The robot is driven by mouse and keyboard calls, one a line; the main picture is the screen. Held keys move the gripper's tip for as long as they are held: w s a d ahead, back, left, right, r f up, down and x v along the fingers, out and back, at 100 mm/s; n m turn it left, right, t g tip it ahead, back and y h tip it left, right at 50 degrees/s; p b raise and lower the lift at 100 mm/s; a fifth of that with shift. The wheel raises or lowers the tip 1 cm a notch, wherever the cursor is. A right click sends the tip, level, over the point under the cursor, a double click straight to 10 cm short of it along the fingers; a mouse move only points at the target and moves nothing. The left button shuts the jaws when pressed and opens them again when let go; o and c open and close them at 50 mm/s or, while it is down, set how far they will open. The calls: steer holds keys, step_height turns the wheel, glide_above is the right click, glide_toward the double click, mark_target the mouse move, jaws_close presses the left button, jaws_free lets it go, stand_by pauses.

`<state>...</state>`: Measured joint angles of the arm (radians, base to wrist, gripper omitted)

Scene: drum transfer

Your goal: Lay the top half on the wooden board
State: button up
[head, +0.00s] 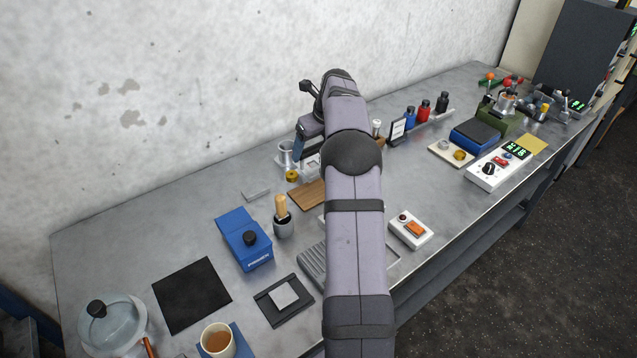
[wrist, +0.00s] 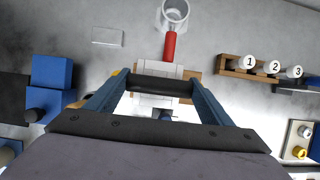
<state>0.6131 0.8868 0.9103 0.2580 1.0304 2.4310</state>
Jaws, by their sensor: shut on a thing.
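My gripper (wrist: 158,84) has blue fingers and is shut on a dark bar that spans between them. A pale grey block shows under and around the bar in the wrist view; I take it as the top half (wrist: 152,101). In the head view the gripper (head: 300,150) is partly behind my arm, with a pale piece (head: 313,161) beside its finger. The wooden board (head: 306,194) lies on the bench, partly hidden by my arm. Brown wood (wrist: 193,88) shows beside the block in the wrist view. Whether block and wood touch is unclear.
A metal cup (head: 285,151) and a yellow ring (head: 292,175) stand near the gripper. A red rod (wrist: 170,46) lies between cup and block. A wooden rack with numbered white caps (wrist: 249,62) is to the right. A blue box (head: 245,238) stands front left.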

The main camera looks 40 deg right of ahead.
steer(key=shift+f+p, duration=1.35)
steer(key=shift+f, duration=3.3)
steer(key=shift+f, duration=0.1)
steer(key=o, duration=1.9)
steer(key=shift+f, duration=0.1)
steer(key=b+v, duration=0.3)
steer(key=v, duration=0.9)
